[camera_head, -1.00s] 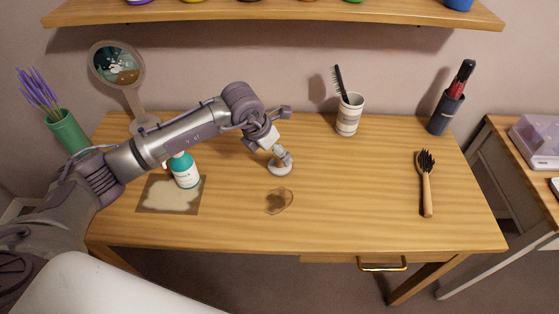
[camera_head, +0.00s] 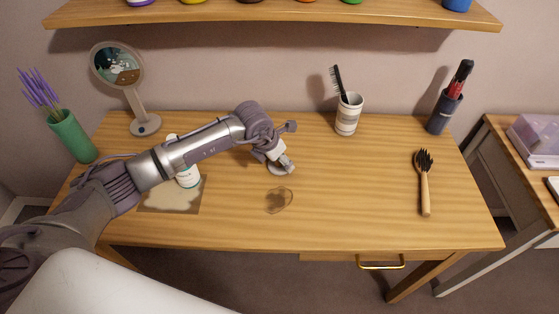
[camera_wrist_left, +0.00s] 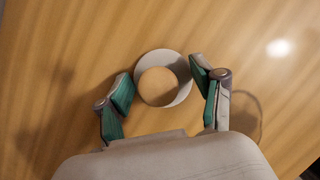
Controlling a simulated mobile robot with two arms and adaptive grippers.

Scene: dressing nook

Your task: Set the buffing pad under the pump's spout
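A pale round piece with a tan centre, apparently the buffing pad (camera_wrist_left: 178,65), lies on the desk. In the head view only part of its pale edge shows under my left gripper (camera_head: 284,166). In the left wrist view the gripper (camera_wrist_left: 160,88) is open, its two green-padded fingers on either side of the pad. Whether they touch it I cannot tell. The teal pump bottle (camera_head: 188,179) with a white label stands on a stained mat (camera_head: 160,196) to the left. My left arm crosses in front of it and hides much of it, including the spout. My right gripper is out of view.
A clear brownish puddle (camera_head: 279,200) is in front of the gripper. A round mirror (camera_head: 145,125) and green vase (camera_head: 70,138) stand left. A striped cup (camera_head: 348,114), dark holder (camera_head: 445,110) and brush (camera_head: 425,190) are right. The desk's centre right is clear.

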